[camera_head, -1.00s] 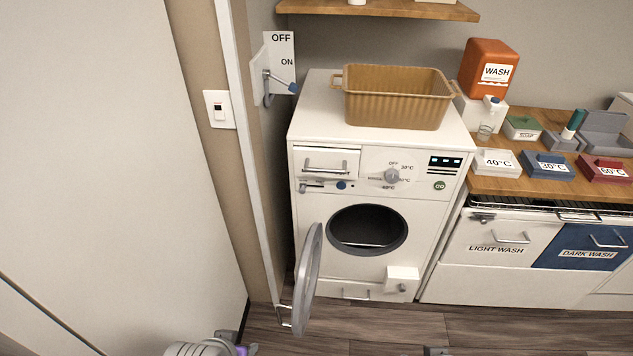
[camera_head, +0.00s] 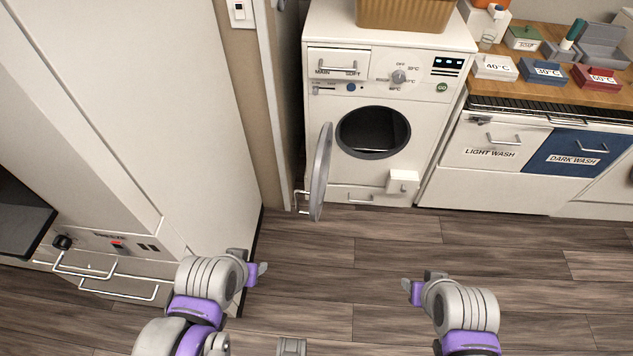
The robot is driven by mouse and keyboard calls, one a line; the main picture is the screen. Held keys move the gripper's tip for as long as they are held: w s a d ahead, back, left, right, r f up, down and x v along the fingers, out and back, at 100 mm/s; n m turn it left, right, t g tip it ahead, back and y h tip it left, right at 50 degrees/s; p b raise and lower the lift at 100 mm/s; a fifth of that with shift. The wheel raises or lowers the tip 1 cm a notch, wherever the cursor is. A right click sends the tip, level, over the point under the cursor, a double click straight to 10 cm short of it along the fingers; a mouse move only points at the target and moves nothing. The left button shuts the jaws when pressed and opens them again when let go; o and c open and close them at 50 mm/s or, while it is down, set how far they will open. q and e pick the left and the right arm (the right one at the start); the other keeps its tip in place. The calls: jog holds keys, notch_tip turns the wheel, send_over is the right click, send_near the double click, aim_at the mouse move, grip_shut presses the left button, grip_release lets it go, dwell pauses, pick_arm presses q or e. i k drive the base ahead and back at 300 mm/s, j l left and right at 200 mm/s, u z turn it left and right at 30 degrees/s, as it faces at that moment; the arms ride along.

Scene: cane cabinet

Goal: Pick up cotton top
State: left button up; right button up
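I see no cotton top in view. The tan basket (camera_head: 405,14) on the washing machine is cut off by the top edge, so its inside is hidden. The washing machine (camera_head: 385,190) stands ahead with its round door (camera_head: 321,172) swung open to the left. Its drum opening (camera_head: 373,132) is dark, and I make out no cloth in it. My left gripper (camera_head: 257,272) is over the floor at the lower left. My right gripper (camera_head: 410,290) is over the floor at the lower middle. Neither touches anything I can see, and their finger gaps are unclear.
Light wash (camera_head: 485,150) and dark wash (camera_head: 580,155) drawers are shut at the right. The wooden counter (camera_head: 545,93) above holds several labelled boxes. A tall white cabinet (camera_head: 140,110) with freezer controls stands at the left. The wooden floor (camera_head: 340,260) between is clear.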

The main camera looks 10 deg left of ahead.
aim_at(485, 65)
jog(key=k+j+z, duration=0.35)
jog(key=k+j, duration=0.35)
jog(key=k+j+z, duration=0.1)
jog(key=j, duration=0.4)
jog(key=k+j+z, duration=0.15)
jog(key=k+j, duration=0.15)
jog(key=j, duration=0.15)
jog(key=k+j+z, duration=0.1)
jog(key=k+j, duration=0.15)
jog(key=j, duration=0.2)
jog(key=k+j+z, duration=0.1)
jog(key=k+j, duration=0.15)
jog(key=j, duration=0.15)
jog(key=k+j+z, duration=0.15)
jog(key=j, duration=0.25)
jog(key=i+l+z, duration=0.25)
jog(key=i+z, duration=0.15)
jog(key=i+l+z, duration=0.1)
jog(key=i+z, duration=0.35)
jog(key=i, duration=1.95)
jog(key=i+l+u, duration=0.15)
jog(key=i, duration=0.65)
